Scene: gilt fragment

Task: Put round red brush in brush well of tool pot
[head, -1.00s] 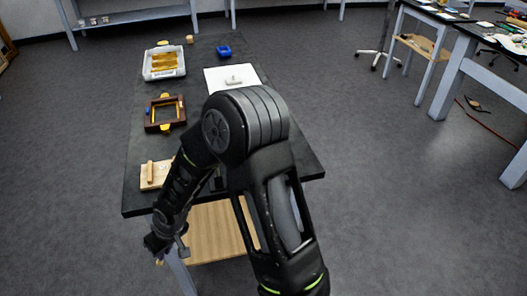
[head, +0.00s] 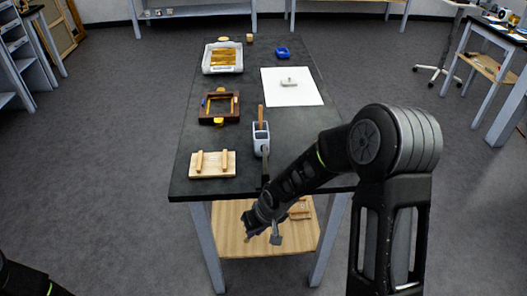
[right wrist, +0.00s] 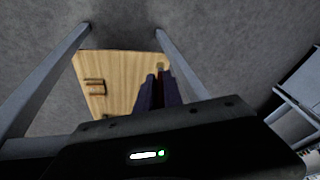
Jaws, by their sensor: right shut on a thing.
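The tool pot (head: 261,148) is a small white and blue-grey holder standing upright near the front right of the black table. A wooden handle sticks up from its back, and a dark tool shows at its front. My right gripper (head: 262,238) is below and in front of the table edge, over the lower shelf. It also shows in the right wrist view (right wrist: 158,82). It is shut on a small tan-ended thing, mostly hidden by the fingers; I see no red and cannot tell whether it is the brush. My left gripper is out of view.
On the black table (head: 240,188) are a wooden board with two bars (head: 212,172), a brown frame (head: 219,119), a white tray (head: 209,66), a white sheet (head: 303,97) and a blue object (head: 282,53). The wooden lower shelf (head: 233,220) holds small wooden pieces (head: 299,211).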

